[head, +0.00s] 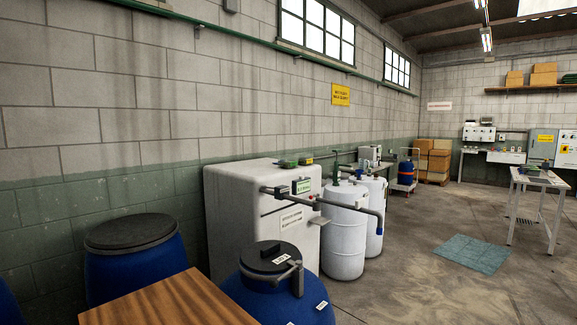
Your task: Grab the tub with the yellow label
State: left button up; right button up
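I cannot make out a tub with a yellow label in the head view. The large blue drum (262,302) in front has a dark lid and small white labels. A second blue drum (125,272) with a dark lid stands to its left against the wall. A small blue container (406,173) with an orange part stands on a cart far back; its label is too small to tell. Neither of my grippers is in view.
A brown wooden top (175,302) is at the bottom edge. A white cabinet (235,225) and two white barrels (344,240) line the wall. A light table (540,181) stands at the right, with open floor (425,290) and a blue-green mat (472,254) before it.

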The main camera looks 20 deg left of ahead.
aim_at(305, 160)
jog(key=i+l+z, duration=0.3)
jog(key=i+l, duration=0.25)
jog(key=i, duration=0.3)
jog(key=i+l+z, duration=0.15)
jog(key=i, duration=0.4)
jog(key=i+l, duration=0.2)
jog(key=i, duration=0.35)
jog(key=i+l+z, duration=0.15)
jog(key=i, duration=0.4)
